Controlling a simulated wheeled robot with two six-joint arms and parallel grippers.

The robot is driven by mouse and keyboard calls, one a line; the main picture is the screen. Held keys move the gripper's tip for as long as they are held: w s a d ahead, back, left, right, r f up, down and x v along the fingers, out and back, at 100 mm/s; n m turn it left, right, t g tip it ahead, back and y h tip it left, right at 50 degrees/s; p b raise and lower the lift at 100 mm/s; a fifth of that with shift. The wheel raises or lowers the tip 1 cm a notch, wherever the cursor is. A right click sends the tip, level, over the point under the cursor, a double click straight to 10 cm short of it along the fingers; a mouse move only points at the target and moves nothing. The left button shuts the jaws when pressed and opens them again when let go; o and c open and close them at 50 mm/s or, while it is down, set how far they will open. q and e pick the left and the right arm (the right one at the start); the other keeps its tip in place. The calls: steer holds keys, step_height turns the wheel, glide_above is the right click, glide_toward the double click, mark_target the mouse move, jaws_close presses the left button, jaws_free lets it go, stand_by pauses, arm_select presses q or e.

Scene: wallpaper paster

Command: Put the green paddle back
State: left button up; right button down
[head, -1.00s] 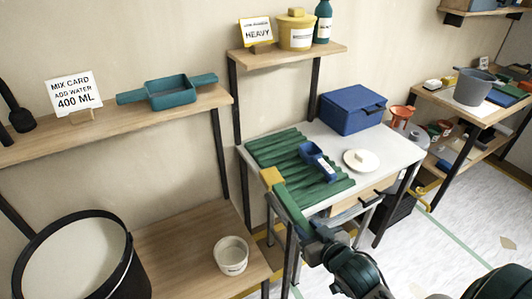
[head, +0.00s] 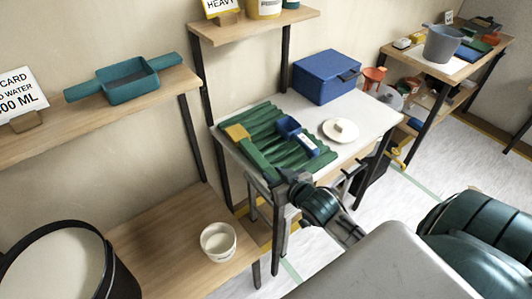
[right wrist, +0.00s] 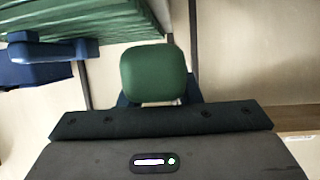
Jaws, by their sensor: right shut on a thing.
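The green paddle (head: 255,157) has a long green body and a yellow end (head: 236,132). My right gripper (head: 281,180) is shut on its near end, at the front left of the work table. The yellow end points away from me, over the left part of the green ridged rack (head: 268,117). I cannot tell whether the paddle touches the rack. In the right wrist view, the paddle's rounded green end (right wrist: 155,72) stands in front of the jaws, and the ridged rack (right wrist: 75,22) is at top left. My left gripper is not in view.
A blue tool (head: 297,136) lies on the rack. A white lidded dish (head: 340,130) and a blue box (head: 326,77) are on the white table. A shelf with a teal tray (head: 130,81) is at left, with a white pot (head: 218,241) on the lower board.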

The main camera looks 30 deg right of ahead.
mark_target(257, 159)
steer(key=w+d, duration=0.1)
steer(key=w, duration=0.1)
steer(key=w+d, duration=0.1)
steer(key=w, duration=0.2)
steer(key=w+d+p, duration=0.1)
steer(key=w, duration=0.1)
steer(key=shift+w+d+f, duration=0.25)
steer(key=shift+f, duration=0.05)
steer(key=shift+w+d+f, duration=0.1)
steer(key=shift+w+d, duration=0.15)
steer(key=shift+w, duration=0.3)
steer(key=shift+w+d+f+p, duration=0.2)
steer(key=shift+w+f+p, duration=0.15)
steer(key=shift+f+p, duration=0.15)
steer(key=shift+w+d+f+p, duration=0.15)
steer(key=shift+w+f+p, duration=0.2)
steer(key=shift+f, duration=0.25)
steer(key=shift+f+p, duration=0.3)
steer(key=shift+f, duration=0.2)
steer(key=shift+s, duration=0.1)
steer(key=c, duration=1.1)
jaws_free()
steer(key=shift+f, duration=0.15)
steer(key=shift+o, duration=0.2)
